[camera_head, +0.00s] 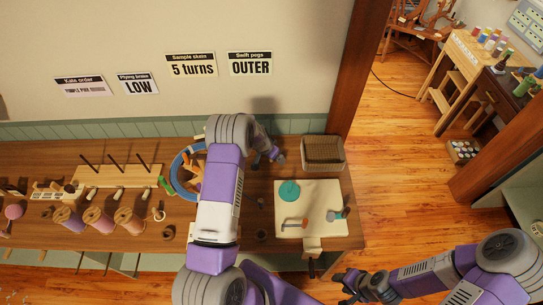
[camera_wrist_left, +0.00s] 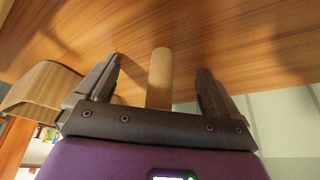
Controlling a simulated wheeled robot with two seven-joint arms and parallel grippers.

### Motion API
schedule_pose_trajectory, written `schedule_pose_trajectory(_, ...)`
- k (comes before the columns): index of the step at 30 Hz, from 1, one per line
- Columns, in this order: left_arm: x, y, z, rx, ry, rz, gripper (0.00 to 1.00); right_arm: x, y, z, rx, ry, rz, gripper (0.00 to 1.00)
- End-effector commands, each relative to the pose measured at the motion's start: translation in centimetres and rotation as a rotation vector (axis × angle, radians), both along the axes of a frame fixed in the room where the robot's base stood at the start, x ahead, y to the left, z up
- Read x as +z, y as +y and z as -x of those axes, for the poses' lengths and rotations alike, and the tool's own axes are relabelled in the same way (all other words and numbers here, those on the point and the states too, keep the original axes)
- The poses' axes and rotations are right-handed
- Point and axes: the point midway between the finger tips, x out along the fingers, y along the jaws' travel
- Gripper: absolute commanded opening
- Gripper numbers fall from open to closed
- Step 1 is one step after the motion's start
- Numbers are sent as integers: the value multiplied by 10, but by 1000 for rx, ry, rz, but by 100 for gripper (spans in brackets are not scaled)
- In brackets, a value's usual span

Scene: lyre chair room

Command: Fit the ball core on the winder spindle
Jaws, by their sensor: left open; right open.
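A tan cylindrical core (camera_wrist_left: 160,68) shows in the left wrist view between the fingers of my left gripper (camera_wrist_left: 157,85), which are spread with a gap on each side. In the head view my left gripper (camera_head: 271,158) is over the back of the bench, left of the woven basket; the core cannot be made out there. My right gripper (camera_head: 354,285) is open and empty, low in front of the bench.
A woven basket (camera_head: 322,152) stands at the bench's back right. A blue ring-shaped thing (camera_head: 176,178) is partly hidden behind my left arm. A pegged wooden rack (camera_head: 118,175) and several thread spools (camera_head: 98,218) fill the left side.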

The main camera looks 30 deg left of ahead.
Motion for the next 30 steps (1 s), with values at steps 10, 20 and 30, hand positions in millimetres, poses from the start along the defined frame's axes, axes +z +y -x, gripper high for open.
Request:
schedule_pose_trajectory(10,0,0,0,0,0,0,68,0,0,0,0,0,0,43)
schedule_pose_trajectory(20,0,0,0,0,0,0,41,0,0,0,0,0,0,43)
schedule_pose_trajectory(30,41,0,-1,-2,-3,-2,41,2,0,0,0,0,0,43)
